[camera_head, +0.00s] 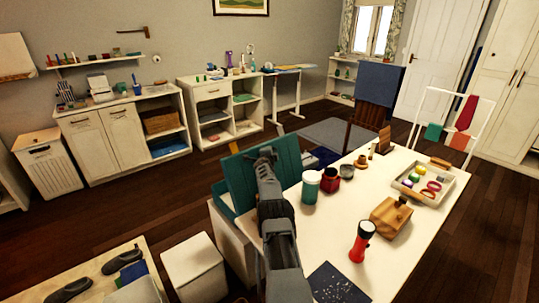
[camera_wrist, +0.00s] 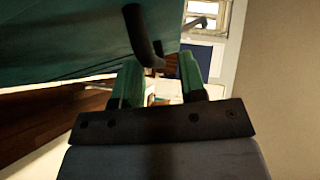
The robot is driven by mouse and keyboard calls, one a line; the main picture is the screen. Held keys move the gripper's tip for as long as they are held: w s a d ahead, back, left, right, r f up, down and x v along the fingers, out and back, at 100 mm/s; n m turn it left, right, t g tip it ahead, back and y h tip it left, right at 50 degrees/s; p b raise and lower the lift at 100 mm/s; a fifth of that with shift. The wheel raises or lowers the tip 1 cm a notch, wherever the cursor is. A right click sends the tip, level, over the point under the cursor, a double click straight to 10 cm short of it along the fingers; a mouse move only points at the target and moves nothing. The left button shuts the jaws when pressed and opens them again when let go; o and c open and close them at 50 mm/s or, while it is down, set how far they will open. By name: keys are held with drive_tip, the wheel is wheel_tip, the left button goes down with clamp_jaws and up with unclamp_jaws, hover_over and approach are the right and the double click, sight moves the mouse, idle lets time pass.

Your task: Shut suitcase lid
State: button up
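The suitcase is teal, with its ribbed lid (camera_head: 286,155) raised, in the middle of the head view. Part of the suitcase body (camera_head: 221,198) shows to the left of my arm; my arm hides much of the rest. My gripper (camera_head: 267,153) is up in front of the lid in that view. In the wrist view the lid (camera_wrist: 60,35) fills the upper left, with a dark curved handle-like part (camera_wrist: 143,38) reaching down toward the gap between my fingers (camera_wrist: 160,72). The fingers are apart with a gap between them. Contact with the lid cannot be told.
A white table (camera_head: 325,235) beside the suitcase holds a teal-and-white jar (camera_head: 311,187), a red flashlight (camera_head: 362,241), a wooden block (camera_head: 391,216) and a tray (camera_head: 447,186). A white box (camera_head: 192,268) and a bench with shoes (camera_head: 68,290) stand at lower left.

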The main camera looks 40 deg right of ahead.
drive_tip(key=shift+s, duration=0.1)
drive_tip(key=b+v, duration=0.5)
drive_tip(key=v, duration=0.8)
drive_tip(key=shift+s+a, duration=0.2)
drive_tip(key=shift+s, duration=0.05)
drive_tip(key=shift+r, duration=0.1)
idle(0.6)
drive_tip(key=s+a+r+n+y+p, duration=0.1)
drive_tip(key=s+a+r+n+y, duration=0.2)
drive_tip(key=a, duration=0.5)
drive_tip(key=s+a+r+n+y+p, duration=0.1)
drive_tip(key=a+r+n+y+p, duration=0.2)
drive_tip(key=a+n, duration=0.45)
drive_tip(key=s+a+r+n+y, duration=0.1)
drive_tip(key=a+r+n+y, duration=0.3)
drive_tip(key=a, duration=0.6)
drive_tip(key=s+a+n+g+p, duration=0.1)
drive_tip(key=s+a+n+g, duration=0.1)
drive_tip(key=s, duration=0.6)
drive_tip(key=s+a+n+g+y+p, duration=0.1)
drive_tip(key=s+a+n+g, duration=0.1)
drive_tip(key=s+a+n, duration=0.3)
drive_tip(key=s+a+n+g+p, duration=0.2)
drive_tip(key=s+a, duration=0.5)
drive_tip(key=s, duration=0.6)
drive_tip(key=shift+s+a+r+n+g+y, duration=0.25)
drive_tip(key=shift+r+n+g+y, duration=0.3)
drive_tip(key=shift+n, duration=0.6)
